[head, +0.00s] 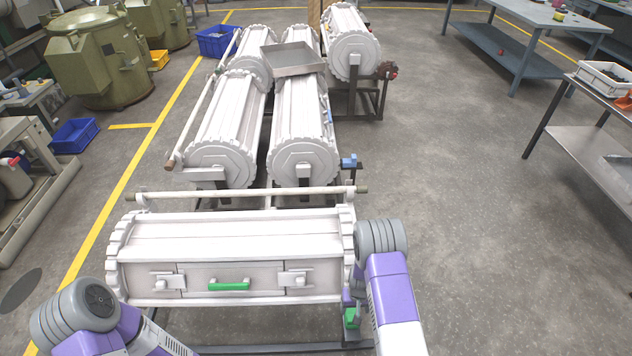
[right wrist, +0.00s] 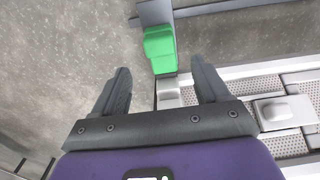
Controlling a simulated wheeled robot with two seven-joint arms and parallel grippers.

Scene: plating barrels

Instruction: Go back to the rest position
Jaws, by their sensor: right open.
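My right gripper (right wrist: 160,66) is open in the right wrist view, with its two dark fingers apart. A green handle (right wrist: 160,48) on a grey bracket lies beyond and between the fingertips; I cannot tell whether they touch it. In the head view the green handle (head: 351,318) is at the right end of the nearest white barrel (head: 230,230), and my right arm reaches beside that end, mostly hiding the gripper. My left arm shows at the lower left, but its gripper is out of view.
The nearest barrel has a closed panel with a green grip (head: 229,284) and two latches. More white barrels (head: 305,130) stand behind it, with a metal tray (head: 292,58) on top. Steel tables (head: 590,150) stand at the right. The floor between is clear.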

